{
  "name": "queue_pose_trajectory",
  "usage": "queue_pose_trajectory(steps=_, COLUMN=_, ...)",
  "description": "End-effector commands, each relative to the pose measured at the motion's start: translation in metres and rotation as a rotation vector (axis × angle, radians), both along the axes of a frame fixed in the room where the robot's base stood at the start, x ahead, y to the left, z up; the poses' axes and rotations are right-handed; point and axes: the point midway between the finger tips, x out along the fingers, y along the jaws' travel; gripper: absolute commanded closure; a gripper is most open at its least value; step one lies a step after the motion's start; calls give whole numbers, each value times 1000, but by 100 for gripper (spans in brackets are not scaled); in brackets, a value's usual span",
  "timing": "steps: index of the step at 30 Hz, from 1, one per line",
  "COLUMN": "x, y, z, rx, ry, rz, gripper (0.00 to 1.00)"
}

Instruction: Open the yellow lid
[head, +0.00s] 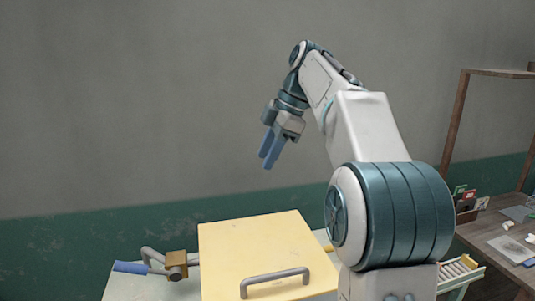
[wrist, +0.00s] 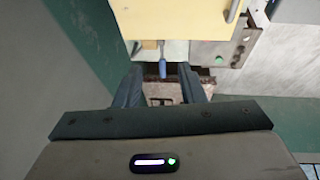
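The yellow lid (head: 255,243) is a broad flat panel at the bottom centre of the head view, with a grey bar handle (head: 275,277) near its front edge. The lid also shows at the top of the wrist view (wrist: 180,18), with part of the handle (wrist: 233,10) at its right. It looks lowered; what is beneath it is mostly hidden. My gripper (head: 268,160) is high above and behind the lid, against the wall, pointing down. Its two fingers are apart in the wrist view (wrist: 161,82), with nothing held between them.
A grey lever with a blue grip (head: 130,267) and a brass-coloured block (head: 176,262) sits left of the lid. The wrist view shows a grey control box (wrist: 208,54) with a green button. A wooden shelf and table (head: 500,238) stand at right. Space above the lid is clear.

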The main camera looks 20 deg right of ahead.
Motion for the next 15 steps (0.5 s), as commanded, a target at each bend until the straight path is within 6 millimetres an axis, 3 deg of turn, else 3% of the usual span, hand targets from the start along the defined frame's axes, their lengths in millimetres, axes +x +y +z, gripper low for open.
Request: queue_pose_trajectory(steps=15, x=-10, y=-33, z=82, rx=-1, ry=-3, rz=-3, gripper=64)
